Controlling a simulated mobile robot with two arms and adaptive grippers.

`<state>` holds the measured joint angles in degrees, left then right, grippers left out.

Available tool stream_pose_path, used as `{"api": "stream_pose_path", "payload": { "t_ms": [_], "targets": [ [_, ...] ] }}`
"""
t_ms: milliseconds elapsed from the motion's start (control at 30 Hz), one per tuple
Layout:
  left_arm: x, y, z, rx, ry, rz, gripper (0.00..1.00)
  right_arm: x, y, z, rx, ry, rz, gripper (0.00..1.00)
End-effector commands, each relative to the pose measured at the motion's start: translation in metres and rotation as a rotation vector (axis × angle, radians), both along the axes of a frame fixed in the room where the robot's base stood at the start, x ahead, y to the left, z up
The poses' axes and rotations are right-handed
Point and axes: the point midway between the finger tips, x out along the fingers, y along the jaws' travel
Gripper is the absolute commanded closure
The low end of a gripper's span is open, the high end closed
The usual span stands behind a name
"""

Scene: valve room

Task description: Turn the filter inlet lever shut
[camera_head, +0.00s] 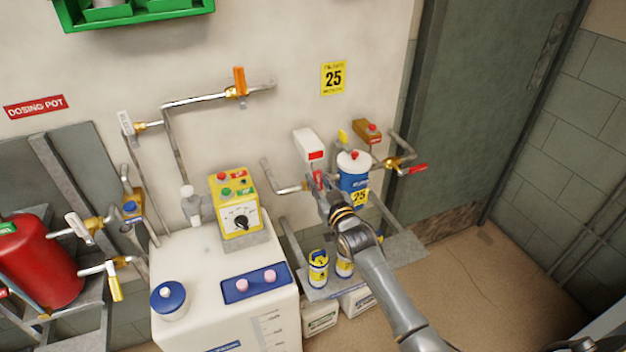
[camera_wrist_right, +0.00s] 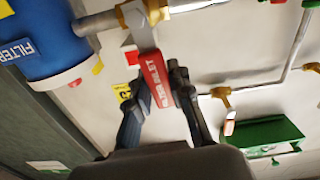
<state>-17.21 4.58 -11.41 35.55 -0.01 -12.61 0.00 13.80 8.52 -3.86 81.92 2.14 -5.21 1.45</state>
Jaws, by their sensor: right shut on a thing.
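The filter inlet lever (camera_head: 317,178) is red, on the pipe left of the blue and white filter (camera_head: 353,172). My right gripper (camera_head: 324,196) reaches it from the front and hides its valve in the head view. In the right wrist view, the red lever (camera_wrist_right: 156,76) with white lettering lies between the two fingers of the right gripper (camera_wrist_right: 162,90), which is shut on it. The lever hangs off a brass valve (camera_wrist_right: 138,16) and looks crosswise to the pipe (camera_wrist_right: 97,22). The blue filter body (camera_wrist_right: 40,45) is beside it. My left gripper is out of view.
Another red lever (camera_head: 417,168) is on the pipe right of the filter. A white box (camera_head: 308,147) is on the wall above the grasped lever. A white tank (camera_head: 190,270) with a yellow control box (camera_head: 235,205) stands to the left. Yellow-labelled cans (camera_head: 318,270) sit below my gripper.

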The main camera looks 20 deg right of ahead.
Motion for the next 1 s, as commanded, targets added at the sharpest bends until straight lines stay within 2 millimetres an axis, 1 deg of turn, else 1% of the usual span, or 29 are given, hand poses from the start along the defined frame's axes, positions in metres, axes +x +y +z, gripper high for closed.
{"api": "stream_pose_path", "payload": {
  "t_ms": [300, 800, 833, 867, 900, 933, 1000],
  "targets": [
    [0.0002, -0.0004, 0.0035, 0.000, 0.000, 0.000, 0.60, -0.0002, -0.0067, -0.0018, 0.101, 0.007, 0.000, 1.00],
    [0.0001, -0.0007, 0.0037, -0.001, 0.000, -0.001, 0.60, -0.0003, -0.0073, -0.0024, 0.120, 0.009, 0.000, 1.00],
    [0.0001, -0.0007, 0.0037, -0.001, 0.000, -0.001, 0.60, -0.0002, -0.0074, -0.0024, 0.120, 0.009, 0.000, 0.74],
    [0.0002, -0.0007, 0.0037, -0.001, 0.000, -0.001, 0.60, -0.0002, -0.0074, -0.0023, 0.119, 0.009, 0.000, 0.68],
    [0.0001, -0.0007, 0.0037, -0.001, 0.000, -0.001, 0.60, -0.0001, -0.0073, -0.0021, 0.119, 0.008, 0.000, 0.60],
    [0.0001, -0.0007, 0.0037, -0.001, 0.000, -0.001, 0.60, -0.0002, -0.0073, -0.0020, 0.118, 0.008, 0.000, 0.56],
    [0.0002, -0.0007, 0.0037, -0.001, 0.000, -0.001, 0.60, 0.0000, -0.0074, -0.0015, 0.117, 0.007, 0.000, 0.56]
  ]
}}
